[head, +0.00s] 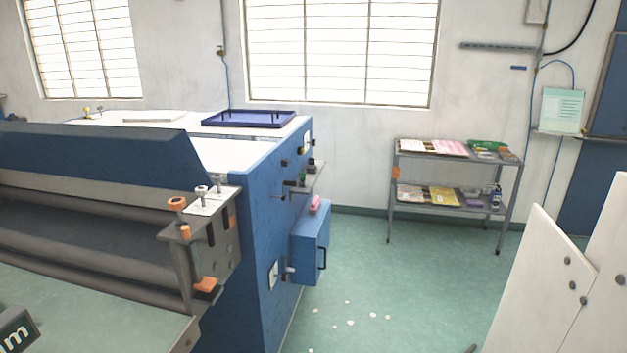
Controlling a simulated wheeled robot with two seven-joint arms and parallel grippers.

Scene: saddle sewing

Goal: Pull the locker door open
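No locker is plain to make out. At the lower right stand white panels (535,280) with small dark round fittings; they meet at an angle, and I cannot tell whether they are a locker door. A tall blue panel (590,190), cut off by the right edge, may be a cabinet or a door. A small blue box (310,242) with a black upright handle sits on the machine's side, its front looking shut. Neither gripper can be made out. A dark piece with a white "m" at the lower left looks like part of my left arm.
A large blue machine (262,220) with rollers fills the left. A grey two-tier shelf (450,183) with papers and bottles stands by the back wall. The green floor between is open, with several pale scraps (350,322). A small dark tip (471,349) shows at the bottom edge.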

